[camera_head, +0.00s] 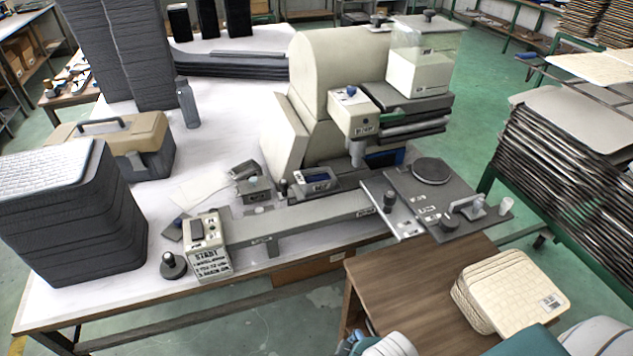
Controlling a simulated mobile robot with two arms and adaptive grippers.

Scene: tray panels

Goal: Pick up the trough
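I cannot tell for sure which thing is the trough. A long grey channel-like bar (305,213) runs across the white table from the start control box (208,246) to the machine's flat plate (432,198). A stack of cream textured panels (515,295) with a label lies on the brown wooden table at the lower right. Neither of my grippers can be made out. Only white, grey and teal parts, apparently of my own body, show at the bottom edge.
A large cream machine (330,75) stands on the white table (240,90). Dark panel stacks (75,220) and a tan toolbox (120,135) stand at left. The brown table (410,290) is bare left of the cream panels. A rack of panels (560,150) stands at right.

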